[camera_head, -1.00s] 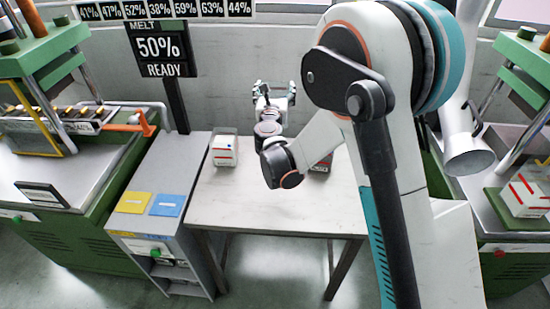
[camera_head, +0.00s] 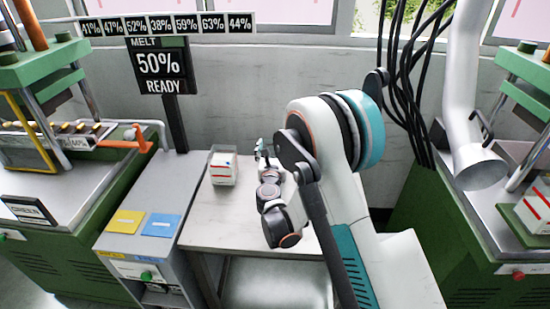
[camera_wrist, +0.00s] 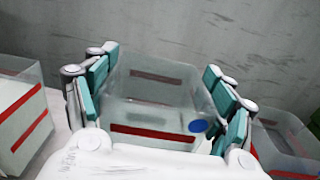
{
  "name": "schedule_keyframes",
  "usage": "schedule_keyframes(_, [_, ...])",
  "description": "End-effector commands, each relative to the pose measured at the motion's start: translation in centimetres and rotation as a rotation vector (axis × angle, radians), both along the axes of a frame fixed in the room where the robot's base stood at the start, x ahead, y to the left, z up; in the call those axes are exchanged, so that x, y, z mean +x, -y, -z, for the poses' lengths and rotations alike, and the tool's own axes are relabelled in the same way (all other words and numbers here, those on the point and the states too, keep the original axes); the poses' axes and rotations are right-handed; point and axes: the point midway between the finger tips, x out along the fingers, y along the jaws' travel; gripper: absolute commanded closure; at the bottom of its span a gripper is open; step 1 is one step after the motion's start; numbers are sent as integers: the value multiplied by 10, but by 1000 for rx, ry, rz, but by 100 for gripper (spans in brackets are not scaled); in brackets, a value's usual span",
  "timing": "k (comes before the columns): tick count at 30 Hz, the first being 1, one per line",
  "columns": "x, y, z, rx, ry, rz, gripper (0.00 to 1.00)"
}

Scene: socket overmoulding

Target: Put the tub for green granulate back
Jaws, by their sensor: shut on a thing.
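My gripper (camera_wrist: 158,100) has its teal-padded fingers on either side of a clear tub (camera_wrist: 150,132) and is shut on it. This tub has a red stripe and a blue round spot on its near side. I see no green granulate in it. In the head view, my gripper (camera_head: 262,152) is over the back of the table, and my arm hides the held tub. A second clear tub with a red stripe (camera_wrist: 20,112) stands to the left in the wrist view. A third one (camera_wrist: 285,145) stands to the right, partly behind a finger.
The table (camera_head: 205,222) has a white container with red marks (camera_head: 223,170) at its back left. The grey wall (camera_head: 255,85) rises close behind. A grey cabinet (camera_head: 150,205) with yellow and blue pads stands left, and green machines stand on both sides.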

Motion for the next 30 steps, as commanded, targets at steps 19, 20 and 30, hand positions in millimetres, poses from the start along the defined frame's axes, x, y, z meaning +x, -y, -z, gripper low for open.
schedule_keyframes(19, [0,0,33,0,0,0,11])
schedule_keyframes(20, [0,0,32,0,0,0,4])
schedule_keyframes(30, [0,0,32,0,0,0,4])
